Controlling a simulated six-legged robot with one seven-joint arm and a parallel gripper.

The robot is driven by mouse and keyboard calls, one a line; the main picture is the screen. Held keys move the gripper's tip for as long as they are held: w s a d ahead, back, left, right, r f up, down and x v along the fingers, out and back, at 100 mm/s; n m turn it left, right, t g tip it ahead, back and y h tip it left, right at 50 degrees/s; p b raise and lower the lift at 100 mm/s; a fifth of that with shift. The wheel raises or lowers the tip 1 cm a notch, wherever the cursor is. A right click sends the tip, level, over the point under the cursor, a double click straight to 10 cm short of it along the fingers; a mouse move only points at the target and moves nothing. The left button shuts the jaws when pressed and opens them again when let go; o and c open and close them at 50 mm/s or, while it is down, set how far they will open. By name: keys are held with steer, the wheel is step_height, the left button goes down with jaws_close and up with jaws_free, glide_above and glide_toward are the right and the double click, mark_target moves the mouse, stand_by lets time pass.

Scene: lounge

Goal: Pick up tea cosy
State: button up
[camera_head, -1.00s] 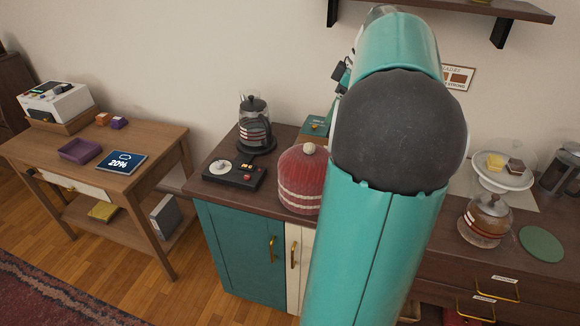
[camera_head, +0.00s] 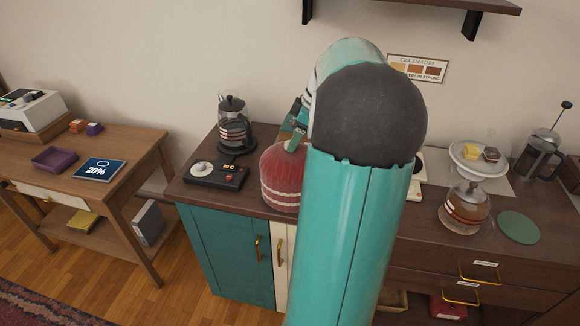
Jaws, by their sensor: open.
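The tea cosy (camera_head: 281,180) is a red ribbed dome with white stripes near its base. It stands upright on the dark wooden top of the teal cabinet, and my arm hides its right edge. My gripper (camera_head: 296,138) is partly visible at the top of the cosy, largely hidden behind my arm. A teal finger reaches down over the spot where the cosy's pale knob was visible. The jaws are open. I cannot tell whether the finger touches the cosy.
A black device with a dial (camera_head: 215,174) and a dark glass kettle (camera_head: 234,126) stand left of the cosy. A cake stand (camera_head: 476,165), a glass jar (camera_head: 465,210) and a French press (camera_head: 540,153) stand right. A wall shelf (camera_head: 420,10) hangs above.

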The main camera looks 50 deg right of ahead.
steer(key=shift+x, duration=1.15)
steer(key=shift+c, duration=0.2)
jaws_close()
steer(key=shift+r, duration=0.1)
